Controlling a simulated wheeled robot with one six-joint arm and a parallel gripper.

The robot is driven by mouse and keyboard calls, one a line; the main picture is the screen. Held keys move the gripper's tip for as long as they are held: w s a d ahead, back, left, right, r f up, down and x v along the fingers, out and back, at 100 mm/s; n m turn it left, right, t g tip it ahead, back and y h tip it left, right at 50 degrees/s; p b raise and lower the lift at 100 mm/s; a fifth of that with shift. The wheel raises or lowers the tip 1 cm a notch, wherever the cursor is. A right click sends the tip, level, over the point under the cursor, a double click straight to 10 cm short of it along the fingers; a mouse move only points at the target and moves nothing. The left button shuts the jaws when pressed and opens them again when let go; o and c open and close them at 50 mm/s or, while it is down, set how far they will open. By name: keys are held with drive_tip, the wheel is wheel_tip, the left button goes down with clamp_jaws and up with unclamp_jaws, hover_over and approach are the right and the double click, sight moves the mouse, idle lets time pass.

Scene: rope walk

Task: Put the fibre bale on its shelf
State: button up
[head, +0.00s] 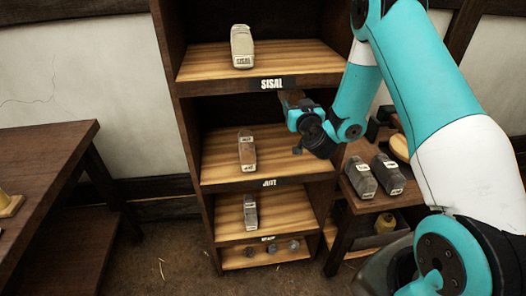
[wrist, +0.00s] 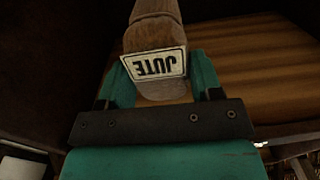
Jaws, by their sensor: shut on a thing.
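A brown fibre bale (wrist: 155,32) with a white JUTE label, upside down in the wrist view, sits between the two fingers of my gripper (wrist: 162,78), which is shut on it. In the head view my gripper (head: 293,108) is at the right side of the middle shelf opening, and a small brown part of the held bale (head: 290,97) shows beside it. The middle shelf (head: 290,165) has a JUTE plate on its front edge. Another JUTE bale (head: 246,148) stands at the left of that shelf. The gap under the held bale is not clear.
A pale bale (head: 242,47) stands on the upper SISAL shelf (head: 300,62). Another bale (head: 250,212) stands on the lower shelf (head: 285,212). Two dark bales (head: 361,178) (head: 388,174) lie on a side table at right. The middle shelf's right half looks free.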

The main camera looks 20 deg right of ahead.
drive_tip(key=shift+w+d+r+h, duration=0.1)
drive_tip(key=shift+d+h, duration=0.05)
drive_tip(key=shift+d, duration=0.5)
drive_tip(key=shift+w+d+r+h, duration=0.1)
drive_tip(key=shift+d+h, duration=0.05)
drive_tip(key=shift+d, duration=0.45)
drive_tip(key=shift+d+f+m+b, duration=0.2)
drive_tip(key=shift+m+b, duration=0.1)
drive_tip(key=shift+b, duration=0.15)
wheel_tip(320, 180, down, 20)
drive_tip(key=b, duration=1.9)
drive_tip(key=shift+a+r, duration=0.15)
drive_tip(key=shift+r, duration=0.2)
drive_tip(key=o, duration=1.1)
